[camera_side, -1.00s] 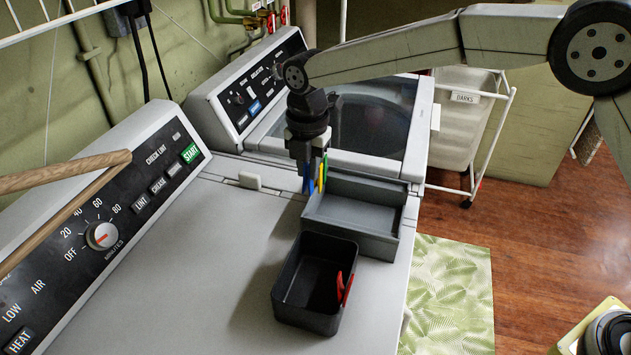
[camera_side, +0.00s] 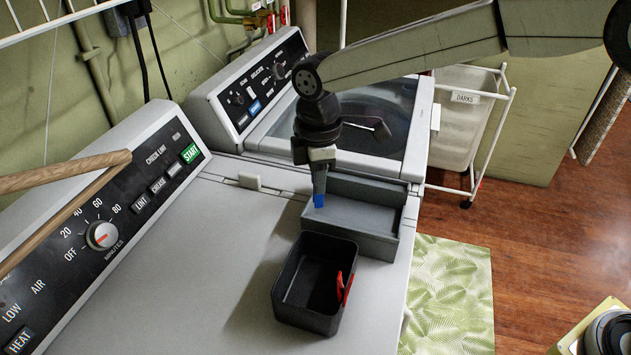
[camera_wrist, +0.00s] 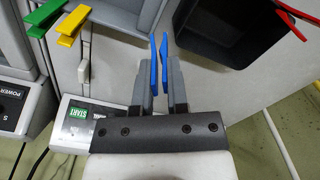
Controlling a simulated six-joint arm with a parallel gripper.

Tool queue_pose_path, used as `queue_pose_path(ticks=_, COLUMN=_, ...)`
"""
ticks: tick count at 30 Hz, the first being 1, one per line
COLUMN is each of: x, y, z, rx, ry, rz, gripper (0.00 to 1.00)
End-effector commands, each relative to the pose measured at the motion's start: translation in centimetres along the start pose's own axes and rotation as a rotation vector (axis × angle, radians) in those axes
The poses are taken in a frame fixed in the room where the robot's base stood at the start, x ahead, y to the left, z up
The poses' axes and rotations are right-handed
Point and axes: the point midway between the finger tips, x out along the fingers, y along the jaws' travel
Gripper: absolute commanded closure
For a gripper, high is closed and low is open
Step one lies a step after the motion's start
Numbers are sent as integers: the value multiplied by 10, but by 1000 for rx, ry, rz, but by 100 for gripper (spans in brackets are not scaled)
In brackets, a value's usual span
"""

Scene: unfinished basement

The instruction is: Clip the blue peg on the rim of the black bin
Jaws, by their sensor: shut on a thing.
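My gripper (camera_side: 319,185) is shut on the blue peg (camera_side: 319,201), which points down below the fingertips. In the wrist view the blue peg (camera_wrist: 153,64) sticks out between the jaws (camera_wrist: 160,85), its two arms side by side. The peg is in the air in front of the grey tray, apart from the black bin. The black bin (camera_side: 282,300) stands open on the white machine top, nearer the camera than my gripper. It also shows at the upper right of the wrist view (camera_wrist: 238,52).
A red peg (camera_side: 345,288) sits on the bin's right rim. The grey tray (camera_side: 365,217) stands behind the bin. The machine top (camera_side: 190,270) left of the bin is clear.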

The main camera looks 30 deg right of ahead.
Motion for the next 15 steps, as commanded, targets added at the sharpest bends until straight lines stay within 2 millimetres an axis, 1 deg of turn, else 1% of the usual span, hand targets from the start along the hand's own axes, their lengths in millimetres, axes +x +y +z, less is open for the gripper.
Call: queue_pose_path(ticks=15, x=-5, y=-27, z=7, rx=535, ry=-5, rz=-1, gripper=100)
